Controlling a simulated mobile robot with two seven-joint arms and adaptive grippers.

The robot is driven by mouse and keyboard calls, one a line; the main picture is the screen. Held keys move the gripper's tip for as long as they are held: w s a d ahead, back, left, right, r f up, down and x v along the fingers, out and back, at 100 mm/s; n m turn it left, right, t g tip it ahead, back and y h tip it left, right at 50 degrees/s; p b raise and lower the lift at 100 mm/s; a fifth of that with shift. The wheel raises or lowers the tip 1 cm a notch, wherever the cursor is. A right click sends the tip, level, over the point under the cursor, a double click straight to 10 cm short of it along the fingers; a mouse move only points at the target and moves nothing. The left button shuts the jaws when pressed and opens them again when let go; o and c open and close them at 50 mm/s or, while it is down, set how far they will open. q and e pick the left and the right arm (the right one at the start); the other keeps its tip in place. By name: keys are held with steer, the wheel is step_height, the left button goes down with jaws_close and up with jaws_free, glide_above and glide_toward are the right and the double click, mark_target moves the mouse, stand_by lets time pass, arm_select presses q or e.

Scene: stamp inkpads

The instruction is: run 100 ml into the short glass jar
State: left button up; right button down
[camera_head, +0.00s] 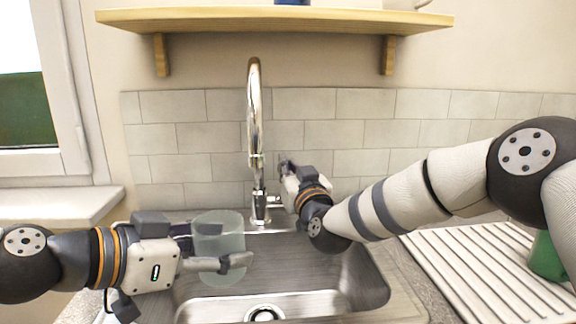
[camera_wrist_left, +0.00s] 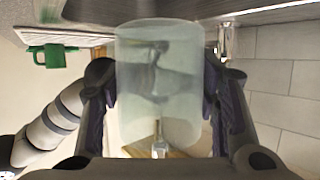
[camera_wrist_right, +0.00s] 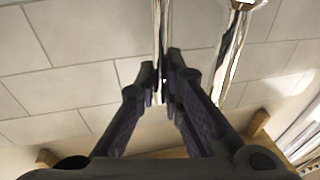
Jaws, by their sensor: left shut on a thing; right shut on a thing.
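The short glass jar (camera_head: 219,228) is a pale, see-through cylinder held upright above the left part of the sink. My left gripper (camera_head: 236,262) is shut around its sides; the jar fills the left wrist view (camera_wrist_left: 160,85) between the fingers. I see no clear water level in it. The chrome tap (camera_head: 255,115) stands behind the sink, its spout to the right of the jar in the head view. No stream of water shows. My right gripper (camera_wrist_right: 165,75) is shut on a thin chrome lever (camera_wrist_right: 160,30) beside the tap; the arm hides part of it in the head view.
The steel sink (camera_head: 300,270) has a drain (camera_head: 264,313) at the front. A ribbed drainboard (camera_head: 470,265) with a green watering can (camera_head: 546,256) lies right. A wooden shelf (camera_head: 275,19) hangs above, and a window sill (camera_head: 60,205) is left.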

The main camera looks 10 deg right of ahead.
steer(key=shift+s+f+n+t+y, duration=0.35)
steer(key=shift+s+t, duration=0.5)
steer(key=shift+t, duration=0.3)
steer(key=shift+s+f+n+t+y, duration=0.2)
steer(key=shift+s+n+t+y, duration=0.2)
steer(key=shift+s+t, duration=0.6)
steer(key=shift+w+t, duration=0.1)
steer(key=shift+t, duration=0.15)
steer(key=c, duration=1.7)
jaws_free()
steer(key=shift+r, duration=0.1)
step_height(320, 180, up, 10)
